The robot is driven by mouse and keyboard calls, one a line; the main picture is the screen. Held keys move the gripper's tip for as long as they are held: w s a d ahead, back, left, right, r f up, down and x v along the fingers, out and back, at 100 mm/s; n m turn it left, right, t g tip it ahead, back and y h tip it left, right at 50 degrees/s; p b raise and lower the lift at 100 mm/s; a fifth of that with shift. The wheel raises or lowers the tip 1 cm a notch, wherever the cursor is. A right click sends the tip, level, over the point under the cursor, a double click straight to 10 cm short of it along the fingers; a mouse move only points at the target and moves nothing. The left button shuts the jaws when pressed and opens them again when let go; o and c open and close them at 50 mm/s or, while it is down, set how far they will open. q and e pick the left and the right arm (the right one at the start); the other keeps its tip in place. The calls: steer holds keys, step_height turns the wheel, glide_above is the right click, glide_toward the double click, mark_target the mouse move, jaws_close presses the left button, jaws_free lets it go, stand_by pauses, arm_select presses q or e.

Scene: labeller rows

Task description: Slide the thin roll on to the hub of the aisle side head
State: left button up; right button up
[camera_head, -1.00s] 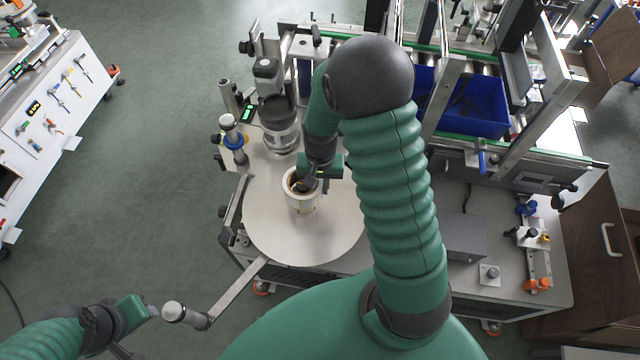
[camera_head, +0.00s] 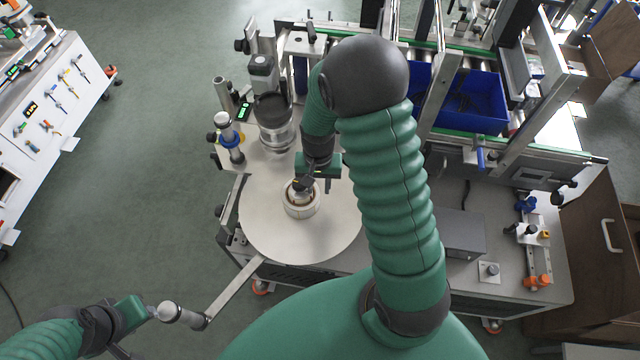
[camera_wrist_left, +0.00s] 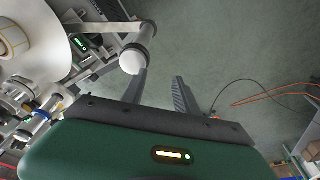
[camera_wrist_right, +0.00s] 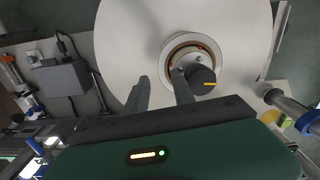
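The thin roll (camera_head: 301,207) is a low white ring with a brown core, lying flat at the middle of the round pale disc (camera_head: 265,235). In the right wrist view the roll (camera_wrist_right: 167,62) sits around the hub (camera_wrist_right: 203,77), whose dark knob with a yellow mark sticks up through the core. My right gripper (camera_head: 314,184) is above the roll's far right side. In its wrist view the fingers are apart, one outside the roll and one overlapping its rim; contact is unclear. My left gripper (camera_wrist_left: 160,82) is open and empty, near a crank-like arm's pale knob (camera_wrist_left: 133,60).
Behind the disc stand a dark roller (camera_head: 277,125) and a post with a blue ring (camera_head: 228,140). Blue bins (camera_head: 475,105) and a metal frame are at the back right. A grey box (camera_head: 460,235) lies right of my arm. Floor at left is open.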

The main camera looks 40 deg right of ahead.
steer(key=shift+w+a, duration=0.1)
steer(key=shift+a, duration=0.15)
step_height(320, 180, up, 17)
steer(key=s+b, duration=0.1)
steer(key=b, duration=0.1)
steer(key=shift+d+f+b, duration=0.15)
steer(key=shift+d+b, duration=0.15)
steer(key=shift+d, duration=0.15)
steer(key=shift+a, duration=0.1)
steer(key=shift+s+f, duration=0.1)
